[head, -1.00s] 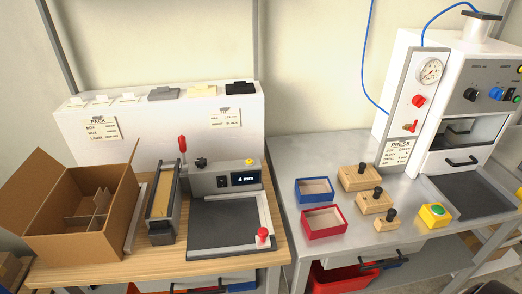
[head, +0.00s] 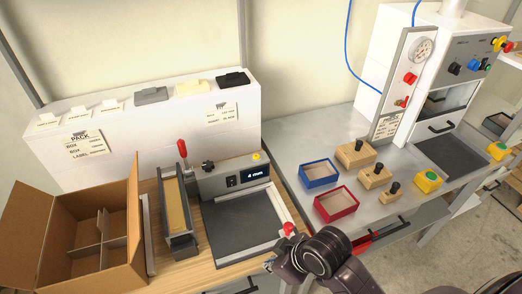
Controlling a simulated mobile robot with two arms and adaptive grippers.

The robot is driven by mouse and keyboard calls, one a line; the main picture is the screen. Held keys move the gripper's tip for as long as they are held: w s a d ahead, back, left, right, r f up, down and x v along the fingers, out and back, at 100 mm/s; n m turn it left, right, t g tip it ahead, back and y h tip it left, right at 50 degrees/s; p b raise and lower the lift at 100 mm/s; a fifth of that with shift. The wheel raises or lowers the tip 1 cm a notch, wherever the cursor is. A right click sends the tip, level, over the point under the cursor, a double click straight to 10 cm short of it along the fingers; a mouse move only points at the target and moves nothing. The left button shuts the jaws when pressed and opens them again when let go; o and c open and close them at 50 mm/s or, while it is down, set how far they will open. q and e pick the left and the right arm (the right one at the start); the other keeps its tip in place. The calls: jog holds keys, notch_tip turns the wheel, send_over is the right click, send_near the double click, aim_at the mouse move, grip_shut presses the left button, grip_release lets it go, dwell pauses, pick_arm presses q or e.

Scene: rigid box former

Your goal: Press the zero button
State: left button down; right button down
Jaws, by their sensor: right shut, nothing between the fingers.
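The measuring unit (head: 236,177) at the back of the dark plate (head: 243,222) has a small display reading "4 mm". A yellow button (head: 256,156) sits on its top right; I read no "zero" label on it. My right gripper (head: 282,260) comes in from the lower right. It is shut and empty, by the plate's front right corner, just below the red knob (head: 289,229) in the picture. It is well apart from the yellow button. My left gripper is not in view.
An open cardboard box (head: 75,240) stands at the left. A blue tray (head: 320,174), a red tray (head: 336,204) and wooden blocks with black knobs (head: 375,176) lie on the grey table. A green-topped yellow button box (head: 429,181) stands right of them. The press is at the back right.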

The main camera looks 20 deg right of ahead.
aim_at(258, 157)
jog(key=w+n, duration=0.1)
jog(key=w, duration=0.1)
jog(key=w+a+r+n+y, duration=0.1)
jog(key=w, duration=0.2)
jog(key=w+a+r+n, duration=0.1)
jog(key=w+n, duration=0.1)
jog(key=shift+w+a, duration=0.15)
jog(key=shift+w, duration=0.2)
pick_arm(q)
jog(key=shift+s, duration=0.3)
pick_arm(e)
jog(key=w+d+r+n+t+y, duration=0.1)
jog(key=w+d+r+n, duration=0.2)
jog(key=w+r, duration=0.7)
jog(key=w+d+r+n+t+y, duration=0.1)
jog(key=w+d+r+n, duration=0.2)
jog(key=w+d+r, duration=0.3)
jog(key=w+r, duration=0.3)
jog(key=w, duration=0.3)
jog(key=shift+w+r+n, duration=0.3)
jog(key=shift+w+r, duration=0.1)
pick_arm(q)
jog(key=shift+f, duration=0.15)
pick_arm(e)
jog(key=shift+f, duration=0.1)
